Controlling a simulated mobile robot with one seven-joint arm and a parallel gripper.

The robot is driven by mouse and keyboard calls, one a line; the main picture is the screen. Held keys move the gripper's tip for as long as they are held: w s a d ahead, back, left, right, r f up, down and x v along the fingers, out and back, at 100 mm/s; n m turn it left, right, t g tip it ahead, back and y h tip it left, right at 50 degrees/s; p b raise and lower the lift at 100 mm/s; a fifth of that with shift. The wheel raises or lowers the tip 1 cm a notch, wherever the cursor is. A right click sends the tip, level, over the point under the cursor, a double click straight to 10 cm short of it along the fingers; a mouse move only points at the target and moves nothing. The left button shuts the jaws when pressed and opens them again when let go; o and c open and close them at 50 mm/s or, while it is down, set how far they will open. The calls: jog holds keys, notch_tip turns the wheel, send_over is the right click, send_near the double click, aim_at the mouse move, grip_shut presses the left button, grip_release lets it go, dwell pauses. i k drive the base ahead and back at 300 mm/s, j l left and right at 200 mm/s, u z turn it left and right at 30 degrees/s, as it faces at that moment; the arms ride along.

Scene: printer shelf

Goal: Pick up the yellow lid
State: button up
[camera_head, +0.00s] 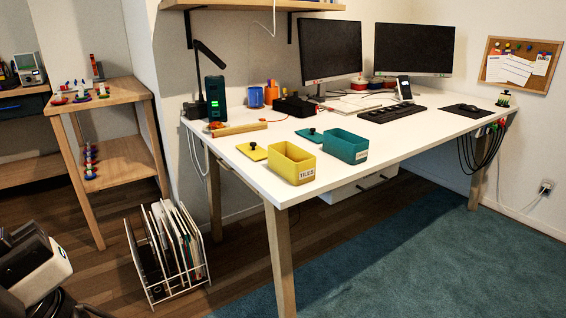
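The yellow lid (250,153) lies flat on the white desk. It is a small square plate with a dark knob on top. It is just left of and behind the open yellow box (302,173), which has a "TILES" label, and apart from it. No gripper fingers can be made out in this view, and nothing is touching the lid.
An open teal box (344,152) and teal lid (309,135) are right of the yellow lid. A wooden roller-like object (238,129) lies behind it. The white desk (400,150) is clear in front. A wire file rack (168,252) stands on the floor.

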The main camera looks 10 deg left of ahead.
aim_at(250, 150)
jog(key=i+j+u, duration=0.1)
jog(key=i+j, duration=0.15)
jog(key=i, duration=0.15)
jog(key=i+j+u, duration=0.1)
jog(key=i, duration=0.35)
jog(key=i+j+u, duration=0.1)
jog(key=i+j, duration=0.2)
jog(key=i, duration=0.1)
